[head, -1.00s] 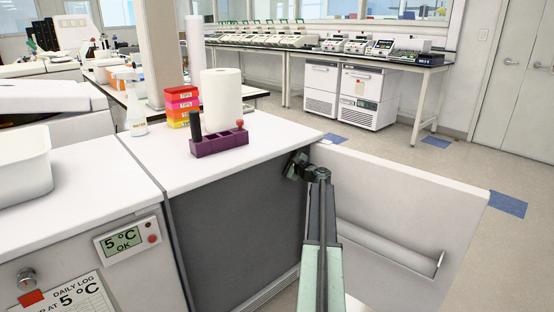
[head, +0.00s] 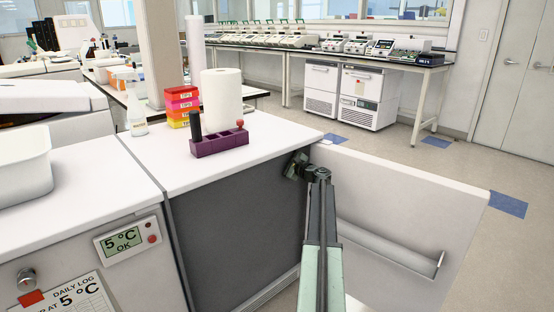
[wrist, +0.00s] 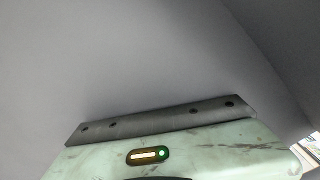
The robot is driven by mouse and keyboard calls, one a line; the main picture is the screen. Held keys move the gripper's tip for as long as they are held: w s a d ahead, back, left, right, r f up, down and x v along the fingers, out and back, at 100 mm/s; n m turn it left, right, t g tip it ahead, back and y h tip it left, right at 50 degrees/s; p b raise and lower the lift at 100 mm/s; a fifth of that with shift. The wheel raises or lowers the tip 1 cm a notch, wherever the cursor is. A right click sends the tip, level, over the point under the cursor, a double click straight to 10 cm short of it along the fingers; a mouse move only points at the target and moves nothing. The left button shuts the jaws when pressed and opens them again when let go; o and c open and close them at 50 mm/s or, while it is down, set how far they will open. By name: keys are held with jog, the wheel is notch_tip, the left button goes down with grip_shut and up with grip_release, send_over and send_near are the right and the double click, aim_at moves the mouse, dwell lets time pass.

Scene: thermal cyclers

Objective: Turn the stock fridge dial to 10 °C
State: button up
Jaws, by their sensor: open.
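A display unit (head: 127,239) reading 5 °C OK, with a red button, is on the white front at the lower left. A round metal knob (head: 27,279) sits on the same front beside a red tag; I cannot tell whether it is the dial, and no scale is readable. My gripper (head: 296,165) is open, at the end of my arm near the upper right edge of a dark grey panel, far right of the knob. Its fingertips are hard to make out. The wrist view shows a plain grey surface close by and a pale green body with a dark bolted bar.
A white panel (head: 410,190) with a long bar (head: 390,245) stands out to the right of my arm. On the white counter are a purple rack (head: 219,143), a paper roll (head: 221,97), stacked boxes (head: 182,105) and a bottle. Open floor lies at the right.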

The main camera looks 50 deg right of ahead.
jog(key=s, duration=0.7)
jog(key=shift+s+a, duration=0.3)
jog(key=shift+s, duration=0.05)
